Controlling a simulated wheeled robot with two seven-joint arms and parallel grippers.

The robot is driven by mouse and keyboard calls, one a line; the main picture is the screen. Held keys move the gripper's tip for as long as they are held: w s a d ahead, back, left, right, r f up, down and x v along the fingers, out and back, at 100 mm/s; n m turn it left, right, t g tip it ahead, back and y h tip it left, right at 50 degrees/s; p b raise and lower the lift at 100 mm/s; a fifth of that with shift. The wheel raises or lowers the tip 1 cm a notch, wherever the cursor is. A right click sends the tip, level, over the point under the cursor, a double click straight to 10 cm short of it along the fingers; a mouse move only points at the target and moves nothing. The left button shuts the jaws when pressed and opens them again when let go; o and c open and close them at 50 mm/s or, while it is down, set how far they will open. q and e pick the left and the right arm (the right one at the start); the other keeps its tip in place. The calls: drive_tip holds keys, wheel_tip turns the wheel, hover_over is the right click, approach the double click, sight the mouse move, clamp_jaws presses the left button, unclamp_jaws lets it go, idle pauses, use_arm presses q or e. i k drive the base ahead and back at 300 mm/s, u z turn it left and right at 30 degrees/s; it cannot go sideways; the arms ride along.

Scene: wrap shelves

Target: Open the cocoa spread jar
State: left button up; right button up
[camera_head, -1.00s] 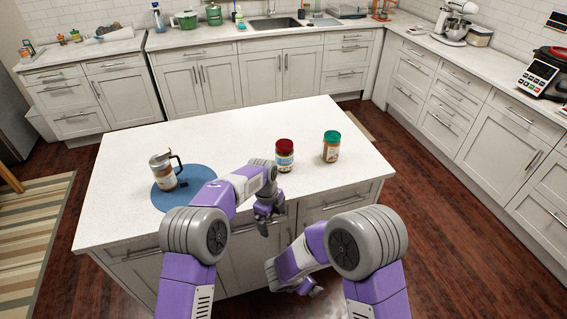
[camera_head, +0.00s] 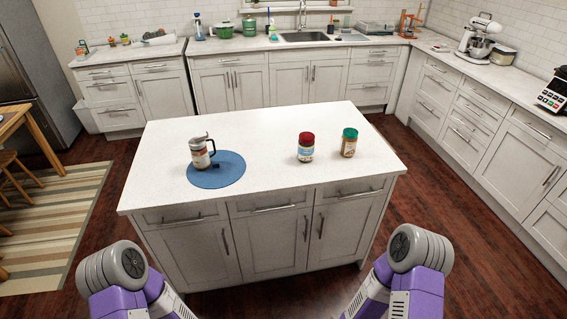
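Two lidded jars stand upright on the white island. One jar with a dark red lid (camera_head: 306,147) and a pale blue and white label is near the middle right. The other jar with a green lid (camera_head: 348,143) and brownish contents stands to its right. I cannot read the labels, so I cannot tell which is the cocoa spread. Both lids are on. My two arms show only at the bottom left and bottom right, well in front of the island. Both grippers are out of view.
A French press (camera_head: 201,152) stands on a round blue mat (camera_head: 232,178) on the left of the white island (camera_head: 265,128). The middle of the island top is clear. Wooden floor lies around it. Counters with appliances line the back and right walls.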

sight(306, 151)
drive_tip(key=u, duration=0.35)
drive_tip(key=k, duration=0.75)
drive_tip(key=z, duration=0.75)
drive_tip(key=i, duration=1.5)
drive_tip(key=u, duration=0.55)
